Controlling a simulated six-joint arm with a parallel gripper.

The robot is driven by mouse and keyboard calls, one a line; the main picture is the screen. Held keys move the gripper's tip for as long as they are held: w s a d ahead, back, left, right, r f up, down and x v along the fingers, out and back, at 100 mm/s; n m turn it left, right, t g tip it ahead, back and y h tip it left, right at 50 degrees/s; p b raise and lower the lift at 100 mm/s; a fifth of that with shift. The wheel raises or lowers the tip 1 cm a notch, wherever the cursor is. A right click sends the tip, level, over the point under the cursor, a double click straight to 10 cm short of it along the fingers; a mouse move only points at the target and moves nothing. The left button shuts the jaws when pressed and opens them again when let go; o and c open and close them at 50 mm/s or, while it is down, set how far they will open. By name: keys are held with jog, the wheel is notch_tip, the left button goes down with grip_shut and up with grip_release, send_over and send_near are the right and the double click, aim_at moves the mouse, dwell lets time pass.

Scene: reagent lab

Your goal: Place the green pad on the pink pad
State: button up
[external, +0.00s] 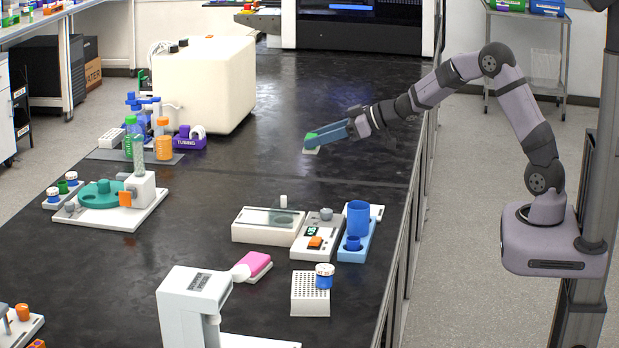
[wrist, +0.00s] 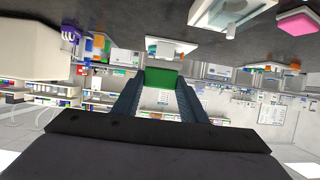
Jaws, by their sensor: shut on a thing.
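My gripper (external: 322,140) is shut on the green pad (external: 311,136) and holds it in the air above the dark bench. The pad has a pale underside in the external view. In the wrist view the green pad (wrist: 163,79) sits between the two blue fingers of my gripper (wrist: 160,88). The pink pad (external: 256,263) lies on a white base on the bench, well apart from the gripper, nearer the external camera. It also shows in the wrist view, at the top right (wrist: 297,23).
A white device (external: 192,305) stands close beside the pink pad. A white rack (external: 310,294) with a blue-and-white jar, a blue cup (external: 358,218) and a white balance-like unit (external: 318,237) are nearby. A large cream box (external: 203,85) stands at the back left. The middle of the bench is clear.

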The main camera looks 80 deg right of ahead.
jog(key=w+a+n+y+b, duration=0.1)
jog(key=w+a, duration=0.2)
jog(key=a, duration=0.5)
jog(key=w+a+n+y+b, duration=0.1)
jog(key=w+a, duration=0.2)
jog(key=a, duration=0.5)
jog(key=n+g+y, duration=0.1)
jog(key=n+y, duration=0.1)
jog(key=y, duration=0.1)
send_over(260, 260)
jog(key=shift+f, duration=1.25)
jog(key=shift+f+b, duration=0.75)
jog(key=shift+f, duration=5.5)
jog(key=shift+f, duration=0.15)
jog(key=o, duration=1.1)
jog(key=shift+c, duration=0.2)
jog(key=shift+r, duration=0.2)
